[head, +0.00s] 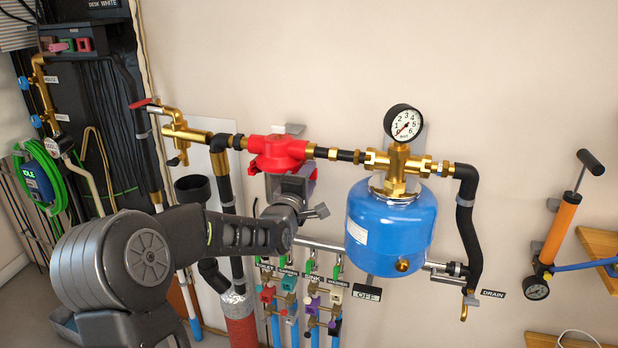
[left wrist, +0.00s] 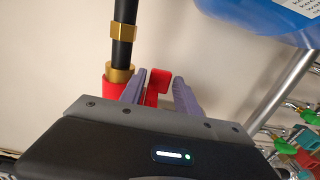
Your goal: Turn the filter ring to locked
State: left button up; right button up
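The red filter body with its ring (head: 278,150) sits in the brass-and-black pipe line on the wall, left of the blue tank. My left gripper (head: 290,172) is right below it, pointing up at it and hiding its lower part. In the left wrist view, the two grey-purple fingers of my left gripper (left wrist: 159,82) stand apart, on either side of a red tab (left wrist: 159,78). A gap shows between the tab and the right finger; I cannot tell whether the left finger touches it. No locked mark is readable. My right gripper is not in view.
The blue tank (head: 391,228) with a pressure gauge (head: 403,122) stands close to the right of my left gripper. Several small coloured valves (head: 290,285) are below. A red-handled brass valve (head: 180,130) is at left. An orange pump (head: 560,230) hangs at right.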

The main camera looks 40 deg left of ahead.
pick_arm(q)
jog(key=shift+c, duration=0.2)
grip_shut()
dwell(1.2)
